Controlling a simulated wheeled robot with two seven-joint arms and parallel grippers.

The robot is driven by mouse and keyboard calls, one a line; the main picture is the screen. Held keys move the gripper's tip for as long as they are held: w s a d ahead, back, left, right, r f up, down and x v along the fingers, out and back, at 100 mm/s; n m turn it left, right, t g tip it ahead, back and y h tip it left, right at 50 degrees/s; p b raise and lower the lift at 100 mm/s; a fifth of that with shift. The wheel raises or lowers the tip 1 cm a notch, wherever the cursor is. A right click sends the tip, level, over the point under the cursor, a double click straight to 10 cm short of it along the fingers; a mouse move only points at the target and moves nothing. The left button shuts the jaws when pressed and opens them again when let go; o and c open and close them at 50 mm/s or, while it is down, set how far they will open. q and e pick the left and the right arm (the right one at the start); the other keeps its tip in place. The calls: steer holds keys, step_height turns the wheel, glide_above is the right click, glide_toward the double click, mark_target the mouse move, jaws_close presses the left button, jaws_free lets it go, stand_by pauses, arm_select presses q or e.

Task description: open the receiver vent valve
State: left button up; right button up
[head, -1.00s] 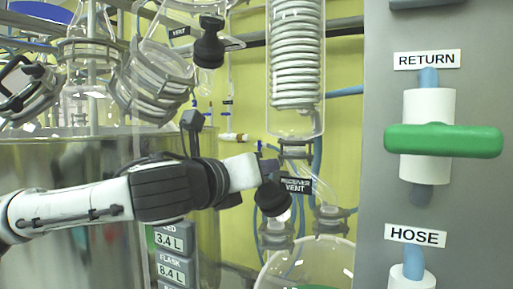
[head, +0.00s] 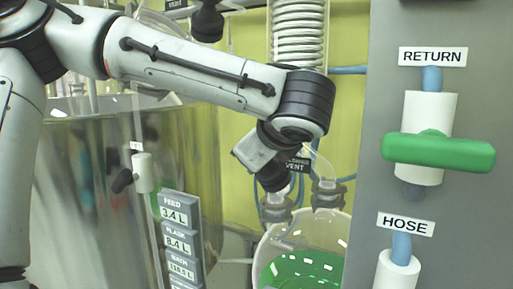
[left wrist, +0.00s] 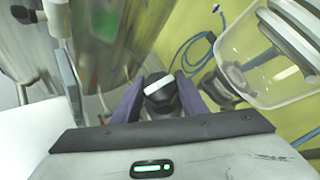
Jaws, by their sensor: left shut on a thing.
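The receiver vent valve has a black knob (head: 272,178) below the coiled condenser, beside the partly hidden "RECEIVER VENT" label (head: 298,165). My left gripper (head: 262,165) reaches it from above, its arm coming in from the left and bending down at the wrist. In the left wrist view the black knob (left wrist: 160,95) with a white bar across it sits between the two dark fingers of my left gripper (left wrist: 160,98), which is shut on it. The valve's stem is hidden behind the knob. My right gripper is not in view.
A glass receiver (head: 305,255) with green contents stands below the valve. A grey panel (head: 375,140) at right carries a green-handled RETURN valve (head: 438,150) and a HOSE fitting (head: 398,270). A large steel vessel (head: 85,190) and a readout stack (head: 178,235) stand at left.

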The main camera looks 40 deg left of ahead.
arm_select(q)
steer(key=n+g+h, duration=0.1)
steer(key=n+g, duration=0.3)
steer(key=shift+f+n+g, duration=0.1)
steer(key=shift+n+g, duration=0.2)
stand_by(0.4)
steer(key=o, duration=1.1)
steer(key=shift+c, duration=0.2)
